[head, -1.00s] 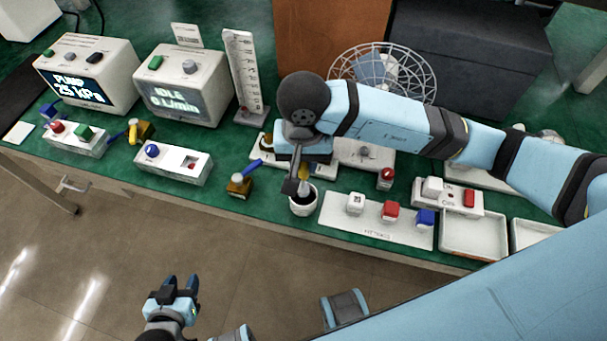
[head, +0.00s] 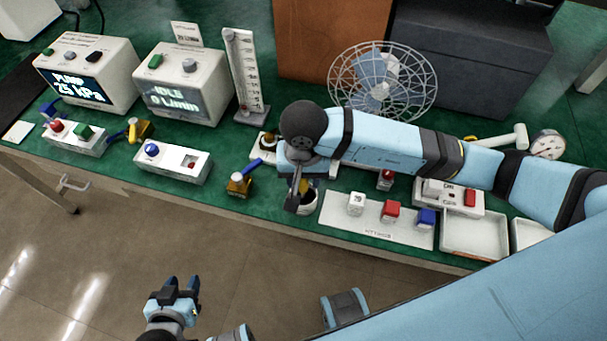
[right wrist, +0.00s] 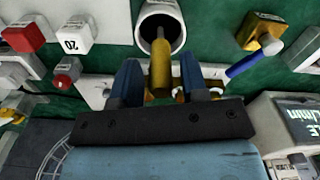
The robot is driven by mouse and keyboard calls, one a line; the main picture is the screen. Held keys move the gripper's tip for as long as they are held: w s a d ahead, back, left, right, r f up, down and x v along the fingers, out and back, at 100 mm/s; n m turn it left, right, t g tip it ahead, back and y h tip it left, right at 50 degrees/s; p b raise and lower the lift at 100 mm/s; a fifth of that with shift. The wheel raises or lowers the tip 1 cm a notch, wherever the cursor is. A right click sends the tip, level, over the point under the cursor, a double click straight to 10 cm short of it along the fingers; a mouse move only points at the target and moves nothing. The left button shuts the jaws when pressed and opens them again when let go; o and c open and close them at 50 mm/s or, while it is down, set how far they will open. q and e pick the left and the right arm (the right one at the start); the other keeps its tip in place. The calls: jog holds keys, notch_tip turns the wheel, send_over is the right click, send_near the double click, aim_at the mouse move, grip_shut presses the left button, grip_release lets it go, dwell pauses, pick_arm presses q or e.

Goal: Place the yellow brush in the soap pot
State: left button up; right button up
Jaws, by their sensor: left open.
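The yellow brush (right wrist: 160,68) stands with its lower end inside the white soap pot (right wrist: 147,22); its yellow handle points back between my right gripper's fingers. In the head view the soap pot (head: 310,207) is at the bench's front edge, partly hidden by my right gripper (head: 295,197), with a bit of the brush (head: 306,186) showing above it. In the right wrist view the fingers of my right gripper (right wrist: 160,80) are apart, with gaps on both sides of the handle. My left gripper (head: 183,283) is open and empty, low in front of the bench.
A white fittings tray (head: 375,232) with white, red and blue caps lies right of the pot. A brass valve with a blue lever (head: 239,185) stands to its left.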

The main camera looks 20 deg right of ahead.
jog(key=shift+o, duration=0.2)
jog(key=shift+r+p, duration=0.35)
jog(key=shift+r, duration=0.05)
notch_tip(320, 180, up, 12)
jog(key=b, duration=0.1)
jog(key=shift+f, duration=0.15)
dwell(0.4)
